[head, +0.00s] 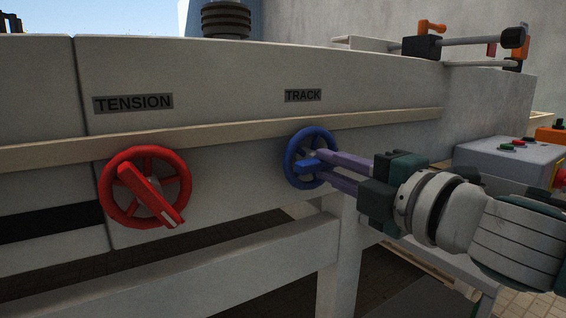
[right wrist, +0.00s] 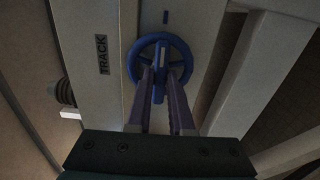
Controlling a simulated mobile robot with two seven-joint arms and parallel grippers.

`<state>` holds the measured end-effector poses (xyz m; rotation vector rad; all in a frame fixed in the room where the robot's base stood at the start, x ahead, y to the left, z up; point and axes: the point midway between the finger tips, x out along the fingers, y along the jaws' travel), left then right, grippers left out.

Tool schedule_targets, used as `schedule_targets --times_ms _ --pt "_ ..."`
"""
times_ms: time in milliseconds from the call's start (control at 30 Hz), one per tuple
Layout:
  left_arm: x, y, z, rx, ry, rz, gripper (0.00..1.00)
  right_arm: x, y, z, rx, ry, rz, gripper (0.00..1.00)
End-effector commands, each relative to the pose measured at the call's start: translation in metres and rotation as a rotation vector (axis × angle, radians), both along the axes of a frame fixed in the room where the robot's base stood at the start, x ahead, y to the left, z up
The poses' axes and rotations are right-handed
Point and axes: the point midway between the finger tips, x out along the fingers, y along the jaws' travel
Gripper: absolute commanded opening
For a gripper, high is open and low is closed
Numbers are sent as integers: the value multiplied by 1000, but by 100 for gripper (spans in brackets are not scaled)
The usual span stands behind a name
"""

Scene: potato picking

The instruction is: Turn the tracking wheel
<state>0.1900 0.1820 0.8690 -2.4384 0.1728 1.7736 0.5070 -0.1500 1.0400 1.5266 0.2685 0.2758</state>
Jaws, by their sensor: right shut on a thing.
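The blue tracking wheel (head: 293,148) is mounted on the grey machine panel below the TRACK label (head: 303,95). My right gripper (head: 318,165) reaches it from the right, with its two purple fingers at the wheel's blue centre bar. In the right wrist view the wheel (right wrist: 134,62) is straight ahead, and the gripper (right wrist: 161,82) is shut on its bar. The fingertips partly cover the wheel's middle and lower right. My left gripper is not in view.
A red wheel (head: 110,190) with a red handle sits to the left under the TENSION label (head: 133,102). A wooden rail (head: 230,134) runs just above both wheels. A grey control box (head: 500,165) with buttons stands at the right, beyond my right arm.

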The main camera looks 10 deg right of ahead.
Motion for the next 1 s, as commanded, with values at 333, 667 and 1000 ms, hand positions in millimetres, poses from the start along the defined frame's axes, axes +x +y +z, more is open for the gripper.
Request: schedule_targets --times_ms 333,667,1000 --pt "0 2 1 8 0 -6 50 0 0 0 28 10 0 0" --pt "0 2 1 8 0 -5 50 0 0 0 26 10 0 32" --pt "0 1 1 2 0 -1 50 0 0 0 25 9 0 50"
